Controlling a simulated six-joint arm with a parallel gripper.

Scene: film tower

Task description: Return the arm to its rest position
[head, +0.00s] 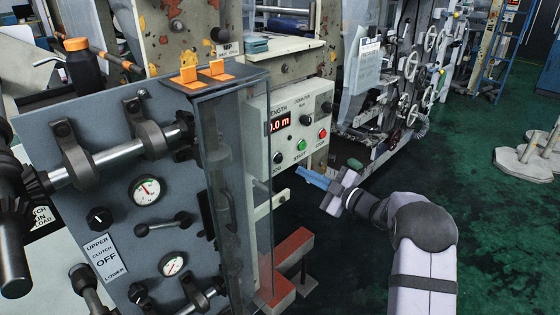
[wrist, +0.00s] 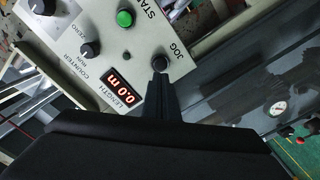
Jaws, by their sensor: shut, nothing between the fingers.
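My gripper (head: 301,171) is shut and empty, at the end of my arm in the middle right of the head view. Its blue-grey fingers point left toward the grey control panel (head: 262,140), just below and right of its buttons. In the wrist view the dark shut fingers (wrist: 160,85) point up the picture at the panel (wrist: 150,45). Their tips appear close to the black JOG button (wrist: 160,63); I cannot tell whether they touch it. The red display (wrist: 121,93) reads 0.0 m.
The panel also carries a green button (head: 302,144) and a red button (head: 322,133). A grey machine with gauges (head: 146,191) and a transparent guard stands at left. A red beam (head: 294,248) lies below. Green floor (head: 510,240) is open at right.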

